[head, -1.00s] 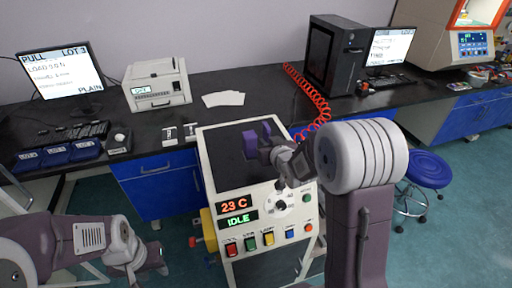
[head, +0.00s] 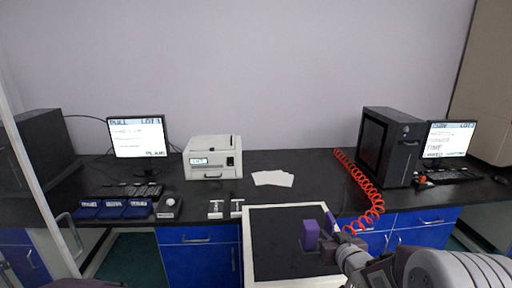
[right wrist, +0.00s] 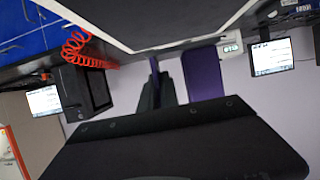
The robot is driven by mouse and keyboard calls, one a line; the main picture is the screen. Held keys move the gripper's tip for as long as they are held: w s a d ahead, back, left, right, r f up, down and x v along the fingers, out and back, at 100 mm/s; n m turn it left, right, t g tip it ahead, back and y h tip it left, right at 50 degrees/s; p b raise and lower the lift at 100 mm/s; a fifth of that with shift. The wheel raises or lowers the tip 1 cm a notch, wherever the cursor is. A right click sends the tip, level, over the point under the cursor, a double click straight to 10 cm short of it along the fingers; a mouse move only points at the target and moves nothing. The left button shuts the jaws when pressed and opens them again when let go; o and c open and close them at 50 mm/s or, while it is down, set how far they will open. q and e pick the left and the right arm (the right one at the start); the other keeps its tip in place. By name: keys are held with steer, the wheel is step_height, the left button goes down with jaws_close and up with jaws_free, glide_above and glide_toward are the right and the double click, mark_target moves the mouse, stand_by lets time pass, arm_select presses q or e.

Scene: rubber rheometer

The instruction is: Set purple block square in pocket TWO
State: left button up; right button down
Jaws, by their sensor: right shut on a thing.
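The purple block (head: 310,235) stands upright above the dark top of the white-edged machine (head: 247,250) in the head view. My right gripper (head: 336,238) reaches in from the lower right and is shut on the block. A second purple piece shows just behind it; I cannot tell whether it belongs to the block. In the right wrist view the purple block (right wrist: 203,72) shows beside a dark finger. Three blue trays (head: 113,208) sit in a row on the bench at left; their labels are too small to read, so pocket TWO cannot be told. My left gripper is out of view.
A white printer-like device (head: 213,158), white papers (head: 272,178) and two small white items (head: 226,208) lie on the black bench. A red coiled hose (head: 362,180) hangs right of the machine, near a black computer tower (head: 390,147). A small knobbed device (head: 168,207) stands beside the trays.

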steer(key=w+a+f, duration=0.3)
steer(key=w, duration=0.1)
steer(key=w+a+f, duration=0.2)
steer(key=w, duration=0.1)
steer(key=shift+w+a+f, duration=0.1)
steer(key=shift+a+f, duration=0.2)
step_height(320, 180, down, 3)
steer(key=shift+w+r, duration=0.1)
steer(key=shift+w, duration=0.05)
steer(key=shift+f+b, duration=0.3)
steer(key=shift+f, duration=0.25)
steer(key=shift+f, duration=0.1)
